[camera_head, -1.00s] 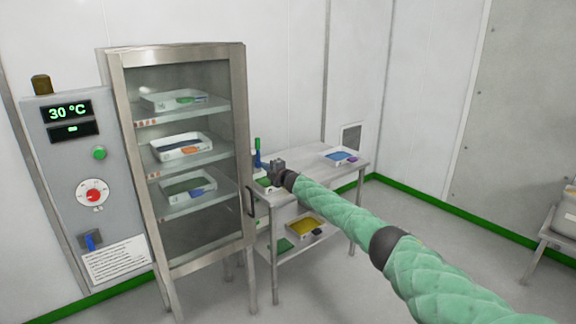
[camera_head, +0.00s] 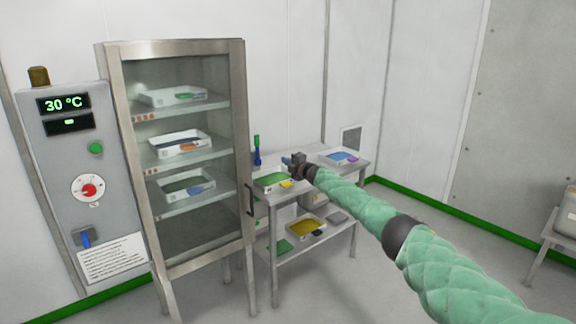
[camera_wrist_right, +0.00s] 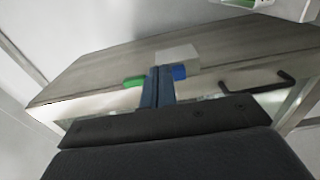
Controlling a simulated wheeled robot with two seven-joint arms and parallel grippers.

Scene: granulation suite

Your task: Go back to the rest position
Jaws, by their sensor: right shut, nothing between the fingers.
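My right arm, in a green padded sleeve, comes in from the lower right in the head view. Its gripper (camera_head: 289,161) is in front of the steel side table (camera_head: 308,174), over its middle as seen there. In the right wrist view its blue fingers (camera_wrist_right: 158,88) are together with nothing held between them. A pale block, a green piece and a blue piece show just beyond the fingertips; I cannot tell what they are. My left gripper is out of view.
A glass-door cabinet (camera_head: 243,130) stands closed at the left, with trays on its shelves. The side table bears a tray with green contents (camera_head: 274,183) and a tray with blue contents (camera_head: 341,159). A yellow tray (camera_head: 306,228) is on its lower shelf. Open floor lies in front.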

